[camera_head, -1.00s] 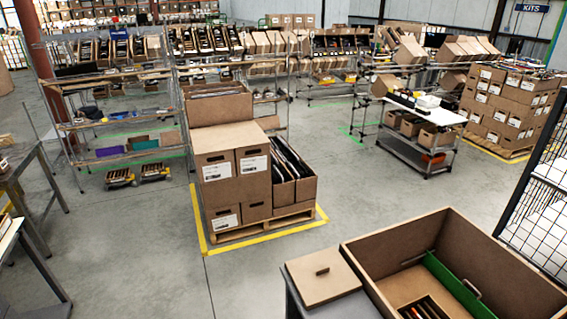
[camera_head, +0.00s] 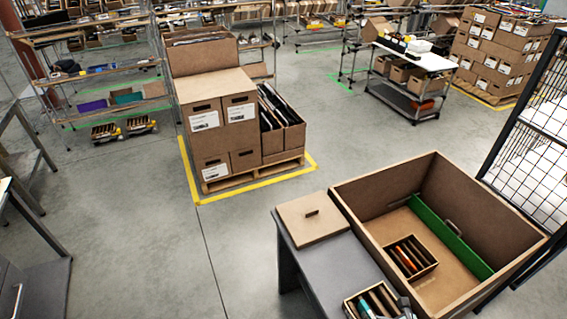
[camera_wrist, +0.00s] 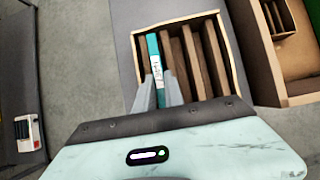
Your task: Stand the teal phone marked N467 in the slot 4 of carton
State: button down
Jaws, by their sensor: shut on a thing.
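In the wrist view my gripper (camera_wrist: 160,92) is shut on a teal phone (camera_wrist: 154,50), a thin upright slab with a white label; I cannot read its marking. The phone is at the left end of a small divided carton (camera_wrist: 236,62) on the grey table. Brown dividers stand to its right. I cannot tell how deep the phone sits. The head view shows this small carton (camera_head: 350,309) at the bottom edge, partly cut off. Another small divided carton (camera_head: 436,265), holding dark and orange items, sits inside a large open carton (camera_head: 470,185).
The large carton has a green panel (camera_head: 450,237) inside. A brown lid (camera_head: 312,217) lies on the grey table (camera_head: 335,265). A wire mesh fence (camera_head: 530,140) stands at the right.

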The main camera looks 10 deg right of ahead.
jog(key=shift+v, duration=0.9)
jog(key=shift+w+a+r, duration=0.1)
jog(key=shift+w, duration=0.05)
